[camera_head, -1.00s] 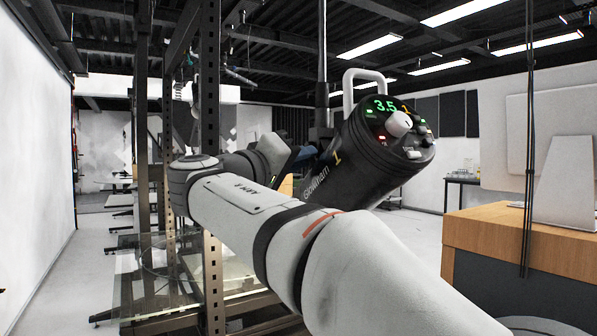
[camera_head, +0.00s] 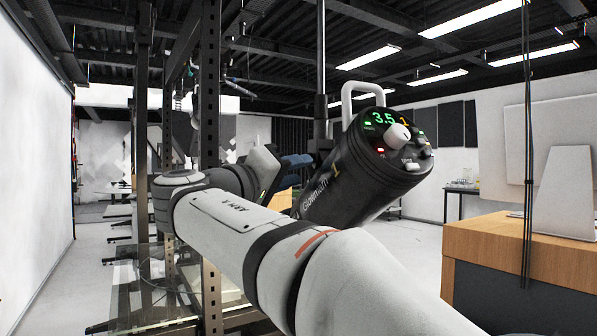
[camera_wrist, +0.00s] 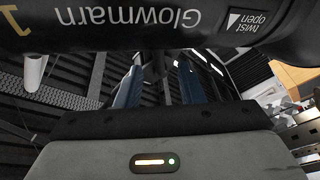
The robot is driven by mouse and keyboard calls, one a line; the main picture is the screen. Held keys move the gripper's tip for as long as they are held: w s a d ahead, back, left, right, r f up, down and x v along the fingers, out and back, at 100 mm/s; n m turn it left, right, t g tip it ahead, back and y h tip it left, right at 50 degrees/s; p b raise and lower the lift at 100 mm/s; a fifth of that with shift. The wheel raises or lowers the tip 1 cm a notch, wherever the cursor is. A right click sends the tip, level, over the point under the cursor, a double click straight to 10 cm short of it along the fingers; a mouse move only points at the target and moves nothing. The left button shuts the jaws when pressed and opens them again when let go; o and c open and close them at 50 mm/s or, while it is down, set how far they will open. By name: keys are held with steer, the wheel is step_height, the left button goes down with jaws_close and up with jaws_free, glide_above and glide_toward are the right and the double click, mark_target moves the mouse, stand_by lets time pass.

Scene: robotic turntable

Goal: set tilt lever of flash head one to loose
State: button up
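Flash head one (camera_head: 345,180) is a black tilted cylinder marked Glowmarn 1, with a green 3.5 on its control end and a pale loop handle (camera_head: 349,97). It is mounted by a dark pole (camera_head: 321,60). My gripper (camera_head: 297,161) is behind its left side, its blue fingertips close to the mount. In the wrist view the flash head (camera_wrist: 150,25) crosses the top, upside down. My gripper (camera_wrist: 160,75) shows two blue fingers set apart, reaching under the body. A dark part of the mount lies between or just beyond the tips. I cannot clearly make out the tilt lever.
A perforated metal upright (camera_head: 209,150) stands left of the flash head, close behind my arm. A glass-topped table (camera_head: 150,285) is low at left. A wooden desk (camera_head: 530,245) with a thin dark pole (camera_head: 527,130) stands at right.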

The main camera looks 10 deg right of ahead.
steer(key=v, duration=0.6)
stand_by(0.3)
